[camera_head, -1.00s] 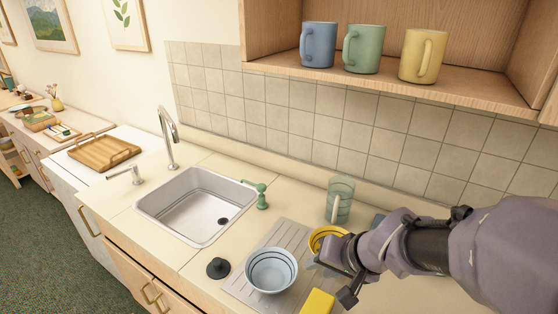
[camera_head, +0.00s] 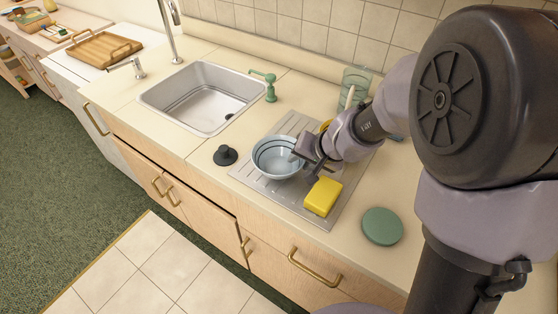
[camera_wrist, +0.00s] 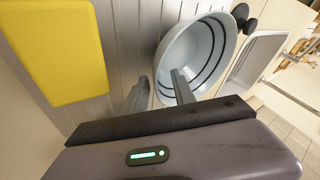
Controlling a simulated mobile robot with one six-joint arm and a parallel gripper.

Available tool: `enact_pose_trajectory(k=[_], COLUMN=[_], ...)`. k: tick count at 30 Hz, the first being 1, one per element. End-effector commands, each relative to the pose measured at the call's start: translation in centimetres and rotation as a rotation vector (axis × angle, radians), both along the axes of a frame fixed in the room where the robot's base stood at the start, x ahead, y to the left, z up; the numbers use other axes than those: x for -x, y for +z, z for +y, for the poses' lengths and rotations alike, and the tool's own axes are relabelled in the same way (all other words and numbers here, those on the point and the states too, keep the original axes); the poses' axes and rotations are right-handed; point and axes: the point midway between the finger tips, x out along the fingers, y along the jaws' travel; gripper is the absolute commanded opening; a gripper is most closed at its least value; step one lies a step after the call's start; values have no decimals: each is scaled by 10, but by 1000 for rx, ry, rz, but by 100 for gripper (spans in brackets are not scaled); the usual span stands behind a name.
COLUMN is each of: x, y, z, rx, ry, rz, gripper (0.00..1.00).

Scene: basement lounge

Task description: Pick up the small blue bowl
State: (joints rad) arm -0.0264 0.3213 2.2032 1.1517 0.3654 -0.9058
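The small blue bowl (camera_head: 270,166) is pale blue with dark rings inside and stands upright on the grey ribbed drainboard (camera_head: 242,173). My gripper (camera_head: 301,160) is at the bowl's right rim. In the wrist view the bowl (camera_wrist: 203,45) lies ahead, with its near rim between my two open fingers (camera_wrist: 160,76). One finger overlaps the bowl's inside and the other is outside, over the drainboard. A gap shows between the fingers; I cannot tell whether either touches the wall.
A yellow sponge (camera_head: 323,196) lies just right of the bowl, a black stopper (camera_head: 225,155) left. A yellow thing (camera_head: 325,125) is mostly hidden behind my gripper. A glass (camera_head: 355,82) stands behind, a green disc (camera_head: 381,226) at right. The sink (camera_head: 200,97) and soap pump (camera_head: 270,88) are left.

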Motion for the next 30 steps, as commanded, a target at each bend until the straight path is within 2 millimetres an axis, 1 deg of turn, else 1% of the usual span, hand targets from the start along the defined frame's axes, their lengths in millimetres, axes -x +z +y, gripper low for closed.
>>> enact_pose_trajectory(k=[1, 5, 6, 30], x=[0, 0, 0, 0], y=[0, 0, 0, 0], z=[0, 0, 0, 0], rx=[0, 0, 0, 0], ry=[0, 0, 0, 0], rz=[0, 0, 0, 0], gripper=[28, 2, 0, 0])
